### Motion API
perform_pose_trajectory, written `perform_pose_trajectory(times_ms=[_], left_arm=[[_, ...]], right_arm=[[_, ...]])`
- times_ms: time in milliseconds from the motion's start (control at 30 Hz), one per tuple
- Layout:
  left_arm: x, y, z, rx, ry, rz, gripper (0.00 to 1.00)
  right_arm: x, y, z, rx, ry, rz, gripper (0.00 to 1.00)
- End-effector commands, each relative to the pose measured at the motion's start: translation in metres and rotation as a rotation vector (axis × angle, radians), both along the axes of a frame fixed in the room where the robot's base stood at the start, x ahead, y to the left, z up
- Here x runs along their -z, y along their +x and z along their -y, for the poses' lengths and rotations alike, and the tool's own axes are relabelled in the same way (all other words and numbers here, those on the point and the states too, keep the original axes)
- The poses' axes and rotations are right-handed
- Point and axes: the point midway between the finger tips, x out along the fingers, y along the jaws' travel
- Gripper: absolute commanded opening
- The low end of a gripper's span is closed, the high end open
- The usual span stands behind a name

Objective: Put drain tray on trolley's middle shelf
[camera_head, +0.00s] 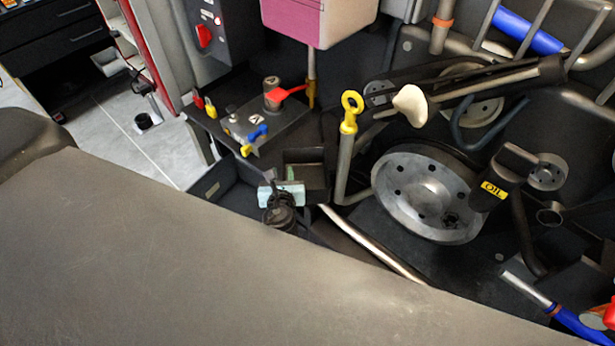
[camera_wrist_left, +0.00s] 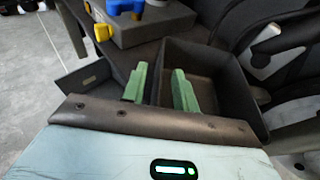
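A dark open-topped box, which looks like the drain tray (camera_wrist_left: 232,103), lies just ahead of my left gripper in the left wrist view. In the head view its small dark compartment (camera_head: 306,172) shows beside the gripper. My left gripper (camera_wrist_left: 162,88) has its green fingers apart, one on each side of the box's left wall. No firm contact can be made out. In the head view the left gripper (camera_head: 283,193) is small and pale blue-green. My right gripper is not in view. I cannot make out the trolley's middle shelf.
A dark bin with a label (camera_head: 212,190) lies left of the gripper. A grey block with blue and yellow handles (camera_head: 250,132) stands behind. A large pulley wheel (camera_head: 428,195) and pipes crowd the right. A large grey surface covers the lower left.

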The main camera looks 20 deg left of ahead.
Motion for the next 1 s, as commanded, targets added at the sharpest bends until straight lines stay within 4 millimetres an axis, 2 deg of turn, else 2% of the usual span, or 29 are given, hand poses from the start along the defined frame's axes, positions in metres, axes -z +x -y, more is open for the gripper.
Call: perform_pose_trajectory(times_ms=[167,400,1000], left_arm=[[0.0006,-0.0003,0.0001,0.0,0.0,-0.001,0.29],[0.0006,-0.0004,0.0002,0.0,0.0,-0.001,0.0],[-0.0029,-0.0017,-0.0004,0.001,-0.001,0.001,0.0]], right_arm=[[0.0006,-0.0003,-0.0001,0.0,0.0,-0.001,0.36],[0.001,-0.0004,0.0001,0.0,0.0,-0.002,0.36],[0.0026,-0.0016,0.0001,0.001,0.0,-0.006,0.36]])
